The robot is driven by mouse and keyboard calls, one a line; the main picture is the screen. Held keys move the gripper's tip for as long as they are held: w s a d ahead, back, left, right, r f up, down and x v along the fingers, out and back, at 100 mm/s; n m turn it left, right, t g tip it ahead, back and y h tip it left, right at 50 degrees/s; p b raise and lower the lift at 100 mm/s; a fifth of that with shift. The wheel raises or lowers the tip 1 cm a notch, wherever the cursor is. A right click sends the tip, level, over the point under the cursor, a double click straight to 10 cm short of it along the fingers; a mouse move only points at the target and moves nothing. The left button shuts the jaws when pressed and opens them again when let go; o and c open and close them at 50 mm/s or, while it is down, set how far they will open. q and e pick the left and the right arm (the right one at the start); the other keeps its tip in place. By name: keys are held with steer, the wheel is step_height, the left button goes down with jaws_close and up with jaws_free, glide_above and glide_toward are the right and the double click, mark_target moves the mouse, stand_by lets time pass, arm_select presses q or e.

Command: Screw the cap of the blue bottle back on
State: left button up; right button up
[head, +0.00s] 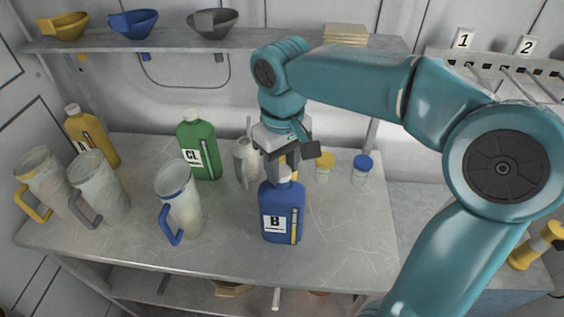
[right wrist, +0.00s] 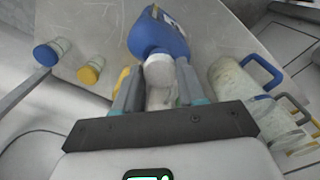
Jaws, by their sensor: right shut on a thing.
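The blue bottle (head: 283,215), labelled B, stands upright near the front middle of the table. Its white cap (right wrist: 158,72) shows between my right gripper's fingers in the right wrist view. My right gripper (head: 281,176) points down over the bottle's neck and is shut on the white cap. The cap sits at the top of the bottle; whether it is threaded on cannot be told. The blue bottle also shows in the right wrist view (right wrist: 158,36). My left gripper is not in view.
A green bottle (head: 198,148), yellow bottle (head: 92,138) and several jugs, including a blue-handled one (head: 180,200), stand to the left. A grey-white container (head: 246,163) is behind the blue bottle. Yellow-capped (head: 324,168) and blue-capped (head: 362,170) jars stand right. The table's front right is clear.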

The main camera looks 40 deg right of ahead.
steer(key=shift+w+d+f, duration=0.1)
steer(key=shift+f, duration=0.25)
stand_by(0.4)
steer(key=shift+f+b, duration=0.25)
steer(key=shift+b, duration=0.1)
stand_by(0.3)
steer(key=m, duration=0.3)
steer(key=shift+m, duration=1.1)
